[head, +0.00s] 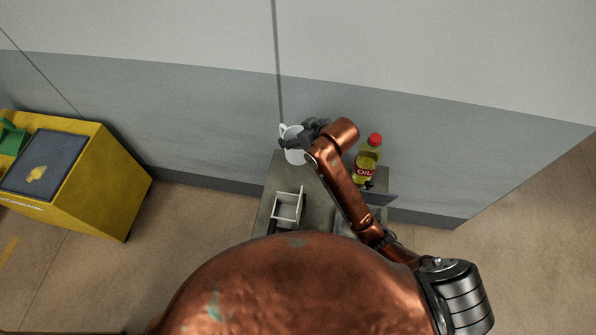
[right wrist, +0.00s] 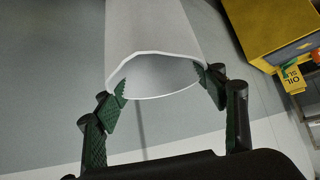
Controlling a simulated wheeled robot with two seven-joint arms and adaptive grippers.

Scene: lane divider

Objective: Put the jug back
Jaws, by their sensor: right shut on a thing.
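A white jug (head: 292,153) with a handle on its left is at the far edge of the grey stand in the head view. My right gripper (head: 305,138) is shut on the jug near its rim. In the right wrist view the jug (right wrist: 155,40) shows its open mouth, with the green-padded fingers of my gripper (right wrist: 166,88) on either side. I cannot tell whether the jug's base touches the stand. My left gripper is out of view.
The grey stand (head: 269,192) bears a white open-framed holder (head: 288,207) in front of the jug. An oil bottle (head: 368,160) with a red cap stands right of my right forearm. A yellow cabinet (head: 105,185) stands at left. A wall rises behind the stand.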

